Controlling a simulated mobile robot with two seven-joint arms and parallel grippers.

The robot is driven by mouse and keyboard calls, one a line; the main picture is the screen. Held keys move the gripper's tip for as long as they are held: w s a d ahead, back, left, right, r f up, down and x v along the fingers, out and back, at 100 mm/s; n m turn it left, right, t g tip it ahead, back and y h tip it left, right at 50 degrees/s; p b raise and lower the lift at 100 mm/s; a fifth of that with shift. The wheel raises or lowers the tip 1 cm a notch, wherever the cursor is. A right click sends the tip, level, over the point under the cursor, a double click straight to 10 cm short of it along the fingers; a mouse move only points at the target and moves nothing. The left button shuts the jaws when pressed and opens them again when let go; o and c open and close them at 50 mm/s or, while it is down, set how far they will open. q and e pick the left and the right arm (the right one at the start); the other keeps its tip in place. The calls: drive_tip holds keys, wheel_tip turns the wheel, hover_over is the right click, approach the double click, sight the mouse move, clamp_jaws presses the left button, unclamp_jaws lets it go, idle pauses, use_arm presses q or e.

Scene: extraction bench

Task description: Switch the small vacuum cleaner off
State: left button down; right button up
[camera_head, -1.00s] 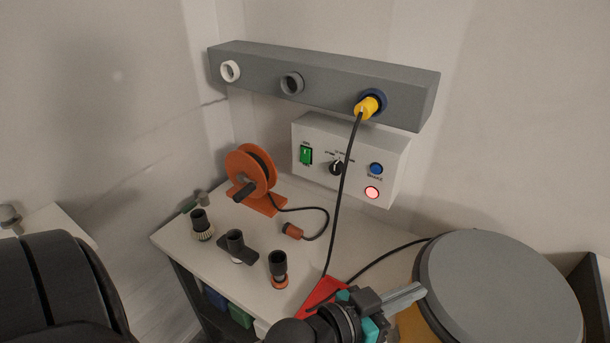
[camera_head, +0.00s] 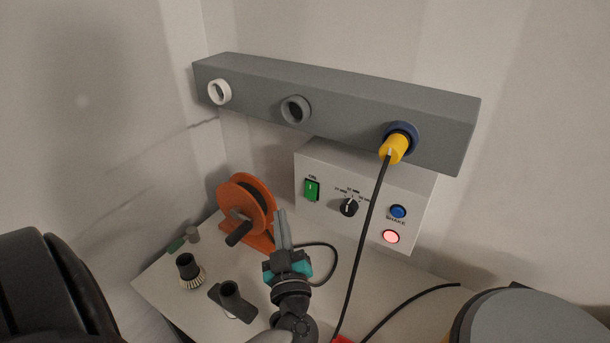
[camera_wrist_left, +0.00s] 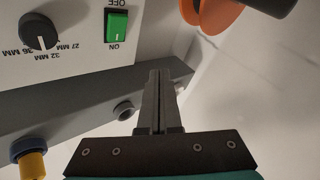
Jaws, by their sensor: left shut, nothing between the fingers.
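A white control box (camera_head: 325,165) under the grey rail carries a green rocker switch (camera_head: 312,189), a black dial, a blue button and a glowing red button. In the left wrist view the green switch (camera_wrist_left: 117,24) lies between the labels ON and OFF; which end is pressed I cannot tell. My left gripper (camera_head: 281,214) is shut and empty, fingers pointing up, left of and below the switch in the head view. In the left wrist view its closed fingers (camera_wrist_left: 158,75) appear apart from the switch. A grey round lid (camera_head: 530,320) at the lower right may belong to the vacuum cleaner.
The grey rail (camera_head: 335,105) has three round ports; a yellow plug (camera_head: 394,149) with a black hanging cable sits in the right one. An orange cable reel (camera_head: 244,200) stands close left of my gripper.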

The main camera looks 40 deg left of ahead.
sight(311, 191)
drive_tip(key=s+d, duration=0.4)
use_arm(q)
drive_tip(key=w+f+b, duration=0.1)
drive_tip(key=w+b, duration=0.3)
drive_tip(key=w, duration=0.4)
drive_tip(key=shift+w+a+f+b, duration=0.15)
drive_tip(key=shift+w+a+b, duration=0.05)
drive_tip(key=shift+a+b, duration=0.15)
use_arm(e)
drive_tip(key=shift+h, duration=0.3)
drive_tip(key=w+f, duration=0.1)
drive_tip(key=f, duration=0.1)
drive_tip(key=w+f, duration=0.2)
drive_tip(key=shift+w+d+f, duration=0.1)
drive_tip(key=shift+w+f, duration=0.2)
drive_tip(key=shift+f, duration=0.05)
drive_tip(key=shift+s+a, duration=0.15)
drive_tip(key=shift+a, duration=0.05)
drive_tip(key=shift+s, duration=0.35)
drive_tip(key=shift+w+a, duration=0.1)
drive_tip(key=shift+w, duration=0.4)
